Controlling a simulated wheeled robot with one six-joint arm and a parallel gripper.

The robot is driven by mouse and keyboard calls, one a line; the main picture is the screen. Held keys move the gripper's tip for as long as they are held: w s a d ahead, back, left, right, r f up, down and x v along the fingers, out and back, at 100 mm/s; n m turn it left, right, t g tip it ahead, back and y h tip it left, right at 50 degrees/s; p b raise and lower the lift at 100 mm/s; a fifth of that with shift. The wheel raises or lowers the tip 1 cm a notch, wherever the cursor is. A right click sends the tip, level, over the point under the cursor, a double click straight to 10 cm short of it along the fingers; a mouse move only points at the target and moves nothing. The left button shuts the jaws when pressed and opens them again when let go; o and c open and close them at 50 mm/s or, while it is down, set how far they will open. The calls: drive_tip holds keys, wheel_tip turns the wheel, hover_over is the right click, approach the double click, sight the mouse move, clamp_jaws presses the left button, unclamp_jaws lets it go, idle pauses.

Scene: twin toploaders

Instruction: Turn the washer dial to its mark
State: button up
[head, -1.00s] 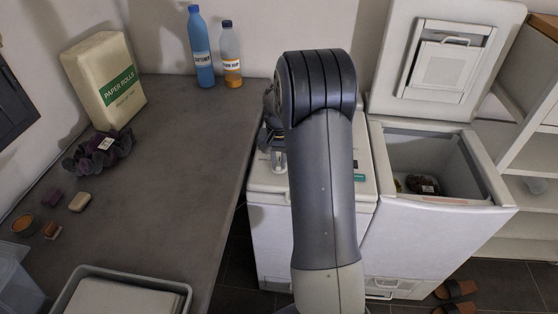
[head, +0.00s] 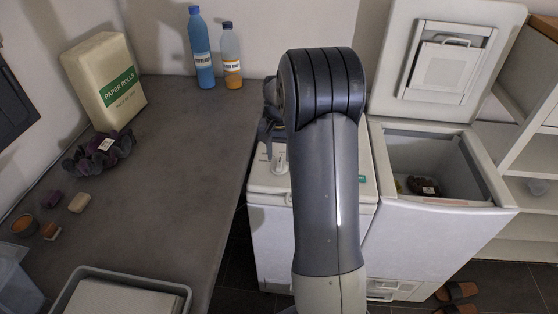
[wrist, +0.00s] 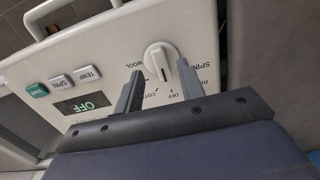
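The washer dial (wrist: 160,58) is a white round knob with a raised grip on the washer's light panel (wrist: 108,62). Its dark line points down the wrist picture, roughly towards the OFF lettering. Labels such as WOOL, SPIN and OFF surround it; I cannot pick out a separate target mark. My gripper (wrist: 160,72) is open, its fingertips on either side of the knob with gaps showing, and holds nothing. In the head view the dial (head: 280,161) shows left of my arm on the washer (head: 272,220); my fingers are mostly hidden there.
The panel has TEMP, SPIN and green buttons and a display (wrist: 83,104) reading OFF. A second toploader (head: 425,235) stands open at right with a dark item inside. A grey counter (head: 180,180) at left holds bottles, a paper rolls pack and small items.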

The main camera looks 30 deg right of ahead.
sight(279, 164)
wheel_tip(279, 164, up, 7)
drive_tip(key=shift+r, duration=0.15)
idle(0.4)
wheel_tip(279, 164, down, 11)
drive_tip(key=shift+r, duration=0.1)
drive_tip(key=shift+d+n+p, duration=0.1)
drive_tip(key=shift+n+p, duration=0.3)
drive_tip(key=shift+n, duration=0.6)
